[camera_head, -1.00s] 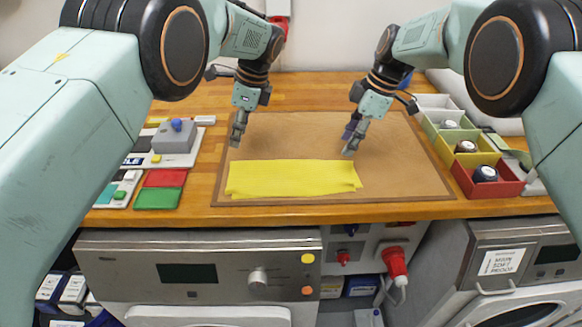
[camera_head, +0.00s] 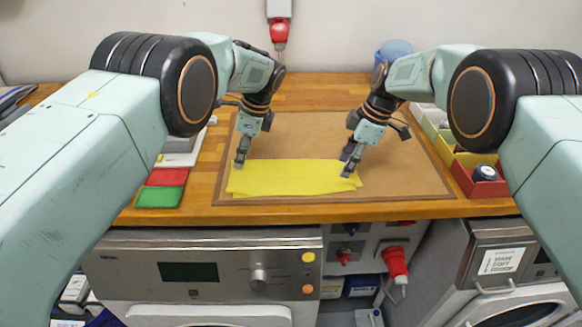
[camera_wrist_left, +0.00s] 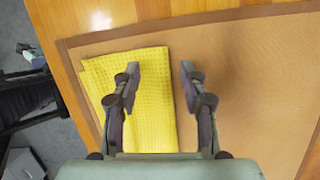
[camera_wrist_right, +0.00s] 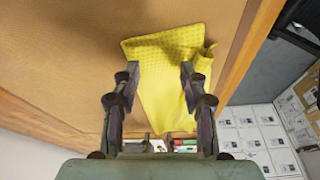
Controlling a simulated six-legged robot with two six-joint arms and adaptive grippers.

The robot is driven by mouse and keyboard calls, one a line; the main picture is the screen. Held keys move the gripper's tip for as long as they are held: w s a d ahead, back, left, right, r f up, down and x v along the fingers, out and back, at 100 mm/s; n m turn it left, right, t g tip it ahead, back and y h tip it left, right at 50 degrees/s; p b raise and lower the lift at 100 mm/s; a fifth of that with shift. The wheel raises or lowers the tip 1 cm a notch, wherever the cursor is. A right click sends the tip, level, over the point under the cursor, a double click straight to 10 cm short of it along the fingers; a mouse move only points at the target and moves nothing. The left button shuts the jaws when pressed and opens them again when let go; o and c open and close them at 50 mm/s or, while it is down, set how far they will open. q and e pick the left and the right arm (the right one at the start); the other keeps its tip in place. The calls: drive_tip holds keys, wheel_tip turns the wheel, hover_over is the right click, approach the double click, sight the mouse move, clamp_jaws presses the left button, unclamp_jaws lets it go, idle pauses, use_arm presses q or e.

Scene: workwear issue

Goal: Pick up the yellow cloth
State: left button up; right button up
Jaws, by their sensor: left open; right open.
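The yellow cloth (camera_head: 288,178) lies folded flat on the brown mat, near the worktop's front edge. It also shows in the left wrist view (camera_wrist_left: 150,100) and the right wrist view (camera_wrist_right: 165,95). My left gripper (camera_head: 240,163) is open at the cloth's far left corner. In its wrist view (camera_wrist_left: 160,72) one finger is over the cloth and the other is over the mat. My right gripper (camera_head: 347,172) is open at the cloth's right end. In its wrist view (camera_wrist_right: 160,72) the cloth lies between and below the fingers. I cannot tell whether any fingertip touches it.
The brown mat (camera_head: 410,170) is bare behind and right of the cloth. Red (camera_head: 167,177) and green (camera_head: 158,197) pieces lie at the left. Coloured bins, one red (camera_head: 482,186), stand at the right. A blue container (camera_head: 393,50) stands at the back.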

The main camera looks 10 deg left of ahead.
use_arm(q)
drive_tip(key=shift+w+f, duration=0.15)
drive_tip(key=shift+f, duration=0.25)
use_arm(e)
drive_tip(key=shift+w+f, duration=0.15)
drive_tip(key=shift+f, duration=0.25)
use_arm(q)
drive_tip(key=shift+d+b, duration=0.1)
drive_tip(key=shift+b, duration=0.25)
use_arm(e)
drive_tip(key=shift+d, duration=0.1)
use_arm(q)
drive_tip(key=shift+s, duration=0.25)
use_arm(e)
drive_tip(key=shift+s+f, duration=0.1)
drive_tip(key=shift+s, duration=0.15)
use_arm(q)
drive_tip(key=shift+w+f, duration=0.1)
drive_tip(key=shift+f, duration=0.15)
use_arm(e)
drive_tip(key=shift+w+f, duration=0.1)
drive_tip(key=shift+f, duration=0.05)
use_arm(q)
drive_tip(key=shift+f, duration=0.2)
drive_tip(key=shift+f, duration=0.1)
clamp_jaws()
use_arm(e)
drive_tip(key=shift+s, duration=0.2)
clamp_jaws()
